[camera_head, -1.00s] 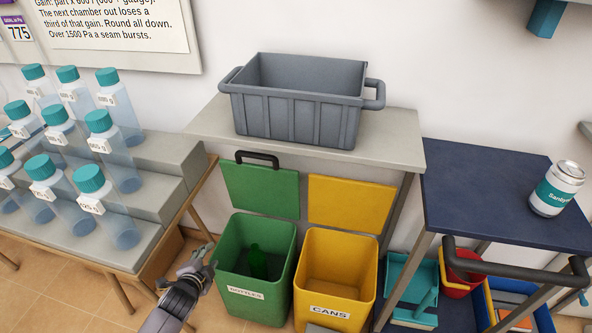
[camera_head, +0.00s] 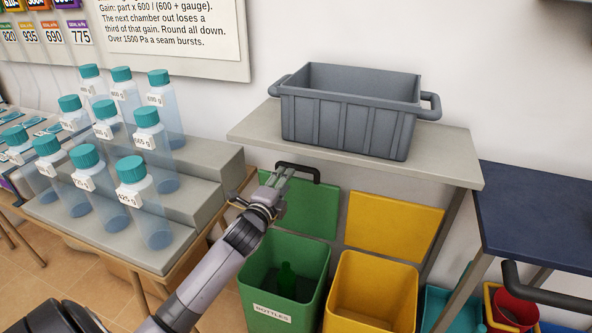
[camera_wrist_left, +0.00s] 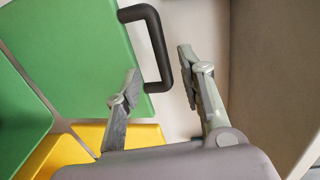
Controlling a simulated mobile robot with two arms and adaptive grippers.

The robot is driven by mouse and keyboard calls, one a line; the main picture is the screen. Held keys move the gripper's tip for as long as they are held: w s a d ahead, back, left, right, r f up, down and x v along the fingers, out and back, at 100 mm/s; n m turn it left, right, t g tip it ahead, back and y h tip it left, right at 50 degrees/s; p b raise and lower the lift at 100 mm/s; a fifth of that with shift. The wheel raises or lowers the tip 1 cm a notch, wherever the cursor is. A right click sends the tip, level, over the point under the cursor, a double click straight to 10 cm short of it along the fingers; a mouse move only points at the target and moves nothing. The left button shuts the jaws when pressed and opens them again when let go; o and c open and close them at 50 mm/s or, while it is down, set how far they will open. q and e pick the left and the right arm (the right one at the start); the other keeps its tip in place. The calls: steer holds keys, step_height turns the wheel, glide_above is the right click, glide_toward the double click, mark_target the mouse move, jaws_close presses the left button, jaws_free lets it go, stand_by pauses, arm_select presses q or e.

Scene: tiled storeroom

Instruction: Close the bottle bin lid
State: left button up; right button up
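The green bottle bin (camera_head: 258,286), labelled BOTTLES, stands open on the floor with a dark green bottle (camera_head: 287,281) inside. Its green lid (camera_head: 314,212) is raised upright behind the opening, with a dark handle (camera_head: 301,168) at its top edge. The lid (camera_wrist_left: 75,60) and handle (camera_wrist_left: 159,48) also show in the left wrist view. My left gripper (camera_head: 283,176) is at the handle, its fingers spread. In the left wrist view the handle's bar lies between the open fingertips (camera_wrist_left: 160,72); I cannot tell whether they touch it. My right gripper is not in view.
The yellow cans bin (camera_head: 370,290) stands open to the right, its yellow lid (camera_head: 394,226) raised. Stepped shelves with several capped bottles (camera_head: 150,215) stand left of my arm.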

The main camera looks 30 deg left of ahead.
mark_target(295, 167)
arm_select(q)
steer(key=shift+b+x, duration=0.8)
steer(key=shift+x, duration=3.75)
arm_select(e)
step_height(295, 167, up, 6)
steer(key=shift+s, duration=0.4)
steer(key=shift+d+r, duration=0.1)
arm_select(q)
jaws_close()
